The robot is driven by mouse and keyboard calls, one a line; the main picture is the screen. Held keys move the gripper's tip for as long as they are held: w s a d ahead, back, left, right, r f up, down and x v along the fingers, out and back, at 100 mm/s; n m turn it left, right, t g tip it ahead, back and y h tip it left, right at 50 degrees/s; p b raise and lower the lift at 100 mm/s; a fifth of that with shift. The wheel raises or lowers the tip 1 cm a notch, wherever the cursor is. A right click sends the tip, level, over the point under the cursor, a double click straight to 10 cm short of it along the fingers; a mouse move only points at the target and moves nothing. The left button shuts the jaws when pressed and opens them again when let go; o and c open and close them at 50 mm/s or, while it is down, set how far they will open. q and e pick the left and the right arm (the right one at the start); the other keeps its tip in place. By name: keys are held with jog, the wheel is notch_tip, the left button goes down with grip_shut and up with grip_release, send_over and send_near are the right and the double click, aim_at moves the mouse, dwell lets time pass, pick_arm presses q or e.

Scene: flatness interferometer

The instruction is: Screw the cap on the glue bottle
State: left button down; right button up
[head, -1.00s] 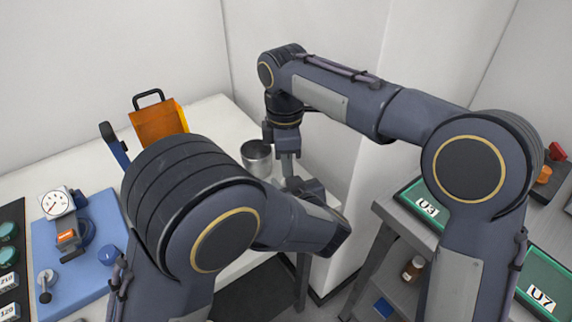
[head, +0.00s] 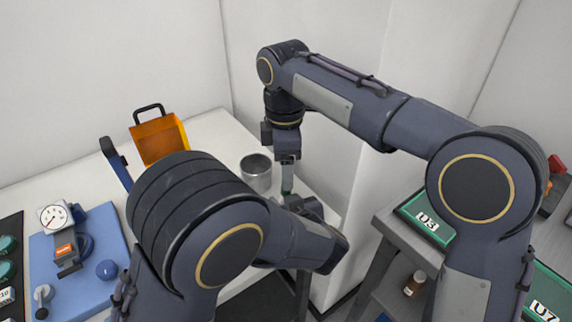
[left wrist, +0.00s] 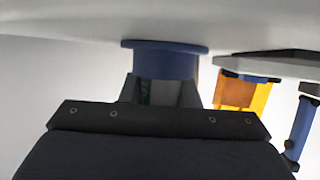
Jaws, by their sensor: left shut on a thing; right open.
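My left gripper (head: 304,208) is low over the table's right end, partly hidden by my left arm. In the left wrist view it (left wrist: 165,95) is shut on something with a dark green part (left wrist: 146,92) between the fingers. A blue round part with a wider rim (left wrist: 165,58) shows just beyond the fingers. My right gripper (head: 288,178) points straight down above my left gripper, open. A small dark green piece (head: 287,187) shows at its fingertips; I cannot tell whether it is the glue bottle or its cap, or whether the fingers touch it.
A metal cup (head: 256,173) stands close left of the grippers. An orange bin (head: 160,139) and a dial gauge stand (head: 60,228) on a blue mat (head: 110,240) are further left. A wall is close behind. A shelf with green trays (head: 425,222) and a brown bottle (head: 414,284) is right.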

pick_arm(q)
jog(key=shift+s+a+f, duration=0.1)
jog(key=shift+a+f, duration=0.05)
jog(key=shift+f, duration=0.05)
pick_arm(e)
notch_tip(320, 180, up, 8)
jog(key=shift+f, duration=0.25)
pick_arm(q)
jog(key=c, duration=1)
grip_release()
jog(key=shift+c, duration=0.2)
jog(key=shift+r, duration=0.1)
jog(key=shift+s+r, duration=0.1)
jog(key=v, duration=0.7)
jog(key=shift+s+r, duration=0.1)
jog(key=shift+s, duration=0.1)
pick_arm(e)
jog(key=shift+r, duration=0.2)
